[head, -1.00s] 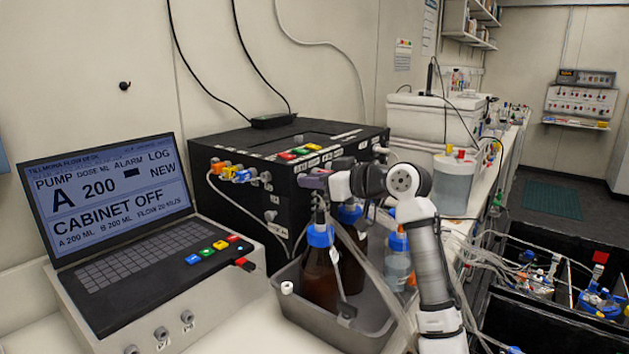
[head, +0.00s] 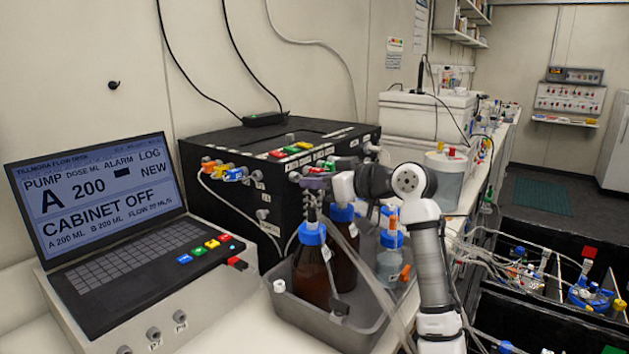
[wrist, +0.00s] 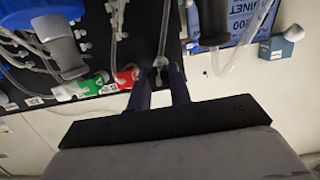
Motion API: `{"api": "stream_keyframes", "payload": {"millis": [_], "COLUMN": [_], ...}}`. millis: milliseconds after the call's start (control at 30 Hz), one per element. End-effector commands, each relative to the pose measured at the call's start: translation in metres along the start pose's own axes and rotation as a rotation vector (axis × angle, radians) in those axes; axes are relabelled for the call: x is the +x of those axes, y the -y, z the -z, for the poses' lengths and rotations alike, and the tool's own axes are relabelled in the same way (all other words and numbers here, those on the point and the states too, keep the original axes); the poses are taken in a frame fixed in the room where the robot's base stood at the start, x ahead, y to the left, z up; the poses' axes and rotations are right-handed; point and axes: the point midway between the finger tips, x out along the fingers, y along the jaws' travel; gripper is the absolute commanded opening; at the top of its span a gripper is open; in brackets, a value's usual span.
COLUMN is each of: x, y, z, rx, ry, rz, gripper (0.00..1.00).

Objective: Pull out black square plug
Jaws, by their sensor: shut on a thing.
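My gripper (head: 314,182) is at the front of the black pump box (head: 262,200), below its row of coloured connectors. In the wrist view its two dark fingers (wrist: 160,82) are close together beside a red tag (wrist: 127,78) and a green tag (wrist: 92,86). They are shut on a small dark piece, which I take to be the black square plug. The fingers hide nearly all of it, so I cannot tell its shape or whether it is seated in the box.
Brown bottles with blue caps (head: 312,234) stand in a grey tray (head: 350,338) just below my gripper. A clear bottle (head: 390,262) is beside them. The laptop console (head: 110,250) is at the left. Loose tubes hang near the arm.

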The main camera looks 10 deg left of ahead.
Motion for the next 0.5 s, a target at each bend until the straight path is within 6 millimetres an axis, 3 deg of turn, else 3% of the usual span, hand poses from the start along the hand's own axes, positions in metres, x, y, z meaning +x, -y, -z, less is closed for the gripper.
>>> {"api": "stream_keyframes", "payload": {"millis": [500], "x": [-0.0073], "y": [-0.0005], "z": [-0.0018], "rx": [0.001], "ry": [-0.001], "rz": [-0.001], "gripper": [0.0]}}
